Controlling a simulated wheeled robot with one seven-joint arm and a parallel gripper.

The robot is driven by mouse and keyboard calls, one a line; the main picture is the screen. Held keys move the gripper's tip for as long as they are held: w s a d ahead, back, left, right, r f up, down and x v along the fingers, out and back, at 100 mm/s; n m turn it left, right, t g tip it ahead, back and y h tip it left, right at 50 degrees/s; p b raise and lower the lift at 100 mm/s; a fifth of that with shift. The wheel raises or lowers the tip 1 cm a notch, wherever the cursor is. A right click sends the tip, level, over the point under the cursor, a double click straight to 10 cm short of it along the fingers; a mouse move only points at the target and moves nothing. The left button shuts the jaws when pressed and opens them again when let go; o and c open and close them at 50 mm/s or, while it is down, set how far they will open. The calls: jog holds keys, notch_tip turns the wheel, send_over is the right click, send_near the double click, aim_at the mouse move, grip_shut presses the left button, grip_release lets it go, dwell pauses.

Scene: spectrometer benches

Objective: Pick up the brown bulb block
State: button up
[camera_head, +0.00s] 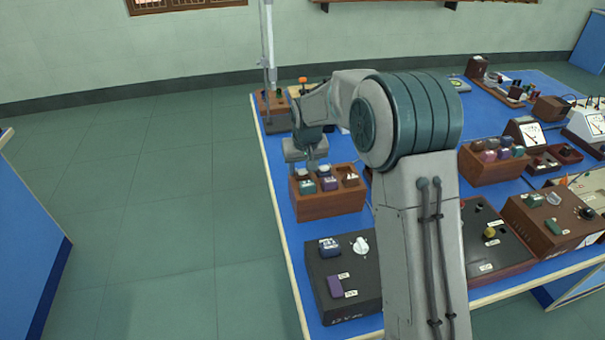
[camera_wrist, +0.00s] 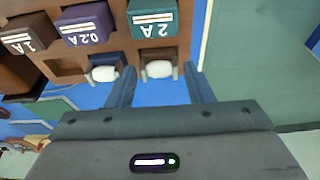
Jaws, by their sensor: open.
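A bulb block (camera_wrist: 158,68) with a white domed top sits in the back row of a wooden rack in the wrist view. Its body looks brownish, though little of it shows. My gripper (camera_wrist: 159,80) is open, with one finger on each side of this block; I cannot tell whether they touch it. In the head view my gripper (camera_head: 308,163) is over the rack's back left corner. A second white-topped bulb block (camera_wrist: 103,73), dark blue, sits beside it, just outside a finger.
The wooden rack (camera_head: 330,207) also holds green (camera_wrist: 153,17), purple (camera_wrist: 84,25) and brown (camera_wrist: 29,34) labelled blocks in its front row. A black box (camera_head: 343,262) stands nearer on the blue bench. Other instruments crowd the right side.

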jog(key=shift+w+f, duration=0.2)
jog(key=shift+f, duration=0.5)
jog(key=c, duration=0.7)
jog(key=shift+c, duration=0.2)
jog(key=shift+r, duration=0.6)
jog(key=r, duration=0.2)
jog(key=w+d+r, duration=0.1)
jog(key=shift+r+b, duration=0.35)
jog(key=w+d+r+p, duration=0.3)
jog(key=w+d+r, duration=0.4)
jog(key=r, duration=0.2)
jog(key=shift+r, duration=0.15)
